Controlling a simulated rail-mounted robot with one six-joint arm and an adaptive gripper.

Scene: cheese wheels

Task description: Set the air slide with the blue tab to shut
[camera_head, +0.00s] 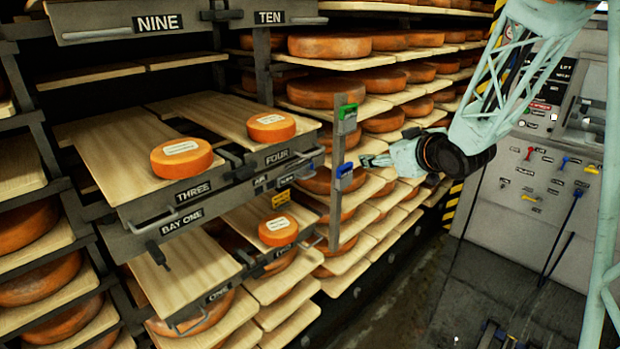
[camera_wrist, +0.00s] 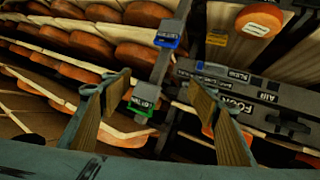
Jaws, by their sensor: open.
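The blue tab (camera_head: 345,171) sits partway up a grey upright bar (camera_head: 335,205) at the front right corner of the shelf bay. A green tab (camera_head: 347,113) sits above it near the bar's top. My gripper (camera_head: 378,150) is open, to the right of the bar and close to the tabs; I cannot tell if it touches. In the wrist view the blue tab (camera_wrist: 171,38) is beyond the fingertips, and the green tab (camera_wrist: 141,104) shows between the open fingers (camera_wrist: 158,80). The tabs' lettering is too small to read.
Shelf three (camera_head: 180,193) and shelf four (camera_head: 276,158) each carry a cheese wheel beside the bar. A yellow tag (camera_head: 280,199) is on the bay front. Racks of cheese wheels (camera_head: 335,92) stand behind. A grey control panel (camera_head: 545,170) with levers is at right.

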